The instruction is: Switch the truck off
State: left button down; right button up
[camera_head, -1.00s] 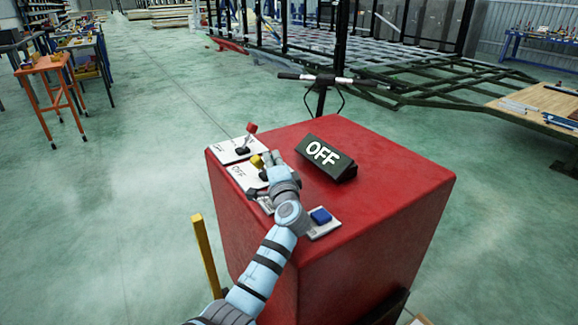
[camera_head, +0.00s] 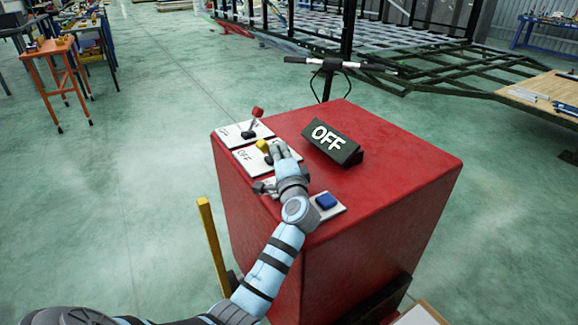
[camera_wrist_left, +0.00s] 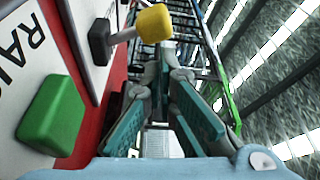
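The truck has a red box-shaped body (camera_head: 400,160) with a black sign (camera_head: 331,142) on top reading OFF in white. Along its left edge are white plates with a red-knobbed lever (camera_head: 256,116), a yellow-knobbed lever (camera_head: 263,145) and a blue button (camera_head: 326,201). My left gripper (camera_head: 281,150) is just right of the yellow knob, with no visible grip on it. In the left wrist view, the yellow knob (camera_wrist_left: 154,23) is left of and beyond the fingers. A green knob (camera_wrist_left: 52,115) is nearer, left. The fingers look parted and empty. My right gripper is out of view.
A handlebar (camera_head: 335,66) rises behind the red body. A yellow post (camera_head: 213,245) stands at its left side. A dark metal frame (camera_head: 430,65) fills the back right, with a wooden table (camera_head: 540,92) beside it.

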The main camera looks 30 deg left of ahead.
pick_arm(q)
jog(key=v, duration=0.9)
jog(key=shift+w, duration=0.1)
